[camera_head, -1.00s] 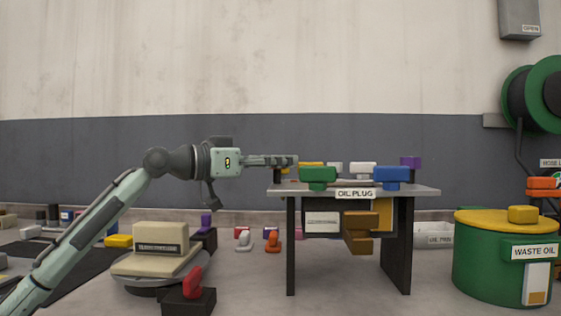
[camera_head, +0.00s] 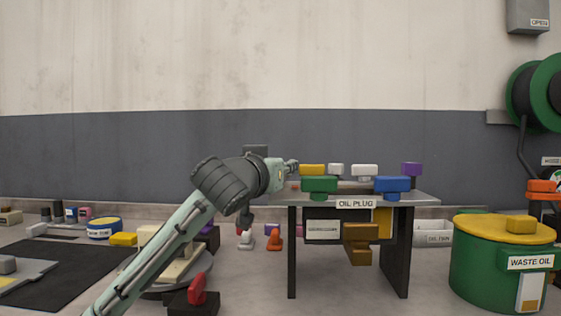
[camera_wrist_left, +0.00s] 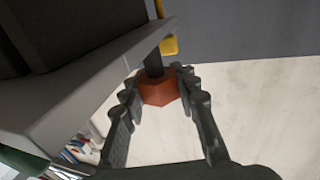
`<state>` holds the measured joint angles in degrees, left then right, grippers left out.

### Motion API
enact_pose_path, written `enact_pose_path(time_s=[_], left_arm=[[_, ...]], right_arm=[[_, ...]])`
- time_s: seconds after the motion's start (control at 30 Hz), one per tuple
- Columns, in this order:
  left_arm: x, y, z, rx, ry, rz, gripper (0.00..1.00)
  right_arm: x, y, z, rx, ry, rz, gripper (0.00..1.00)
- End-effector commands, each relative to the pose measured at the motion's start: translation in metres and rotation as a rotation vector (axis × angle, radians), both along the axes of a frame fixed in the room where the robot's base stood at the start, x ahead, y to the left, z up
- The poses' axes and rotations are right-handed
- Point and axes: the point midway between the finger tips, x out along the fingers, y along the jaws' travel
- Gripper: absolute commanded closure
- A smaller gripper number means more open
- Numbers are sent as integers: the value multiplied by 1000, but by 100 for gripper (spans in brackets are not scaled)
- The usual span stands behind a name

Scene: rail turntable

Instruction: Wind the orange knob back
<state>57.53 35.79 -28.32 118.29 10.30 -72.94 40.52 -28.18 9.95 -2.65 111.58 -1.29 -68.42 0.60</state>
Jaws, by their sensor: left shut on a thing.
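The orange knob (camera_wrist_left: 158,90) shows in the left wrist view as a faceted orange-red block at the end of a dark stem. My left gripper (camera_wrist_left: 157,88) has its two fingers on either side of the knob and is shut on it. In the head view my left gripper (camera_head: 292,166) reaches in from the left, at the left end of the grey bench (camera_head: 426,197), and I cannot make out the knob between its fingers there. My right gripper is not in view.
On the bench stand a green handle (camera_head: 319,184), a blue handle (camera_head: 392,184), a yellow block (camera_head: 312,169) and a purple block (camera_head: 411,169). A red lever (camera_head: 197,290) stands below my left arm. A green waste oil drum (camera_head: 485,275) is at the right.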

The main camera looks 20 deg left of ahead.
Motion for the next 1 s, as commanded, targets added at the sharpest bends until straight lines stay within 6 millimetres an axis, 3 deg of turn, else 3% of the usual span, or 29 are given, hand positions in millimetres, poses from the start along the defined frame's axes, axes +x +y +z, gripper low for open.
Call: enact_pose_path(time_s=[0.4, 0.9, 0.93, 1.0], left_arm=[[1, 0, -3, 3, 7, 162, 100], [1, 1, -4, 5, 10, 178, 100], [1, 1, -4, 5, 10, 178, 68], [1, 1, -4, 5, 9, 178, 59]], right_arm=[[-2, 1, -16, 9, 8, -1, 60], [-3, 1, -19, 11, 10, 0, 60], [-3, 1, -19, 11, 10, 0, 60], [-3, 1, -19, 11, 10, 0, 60]])
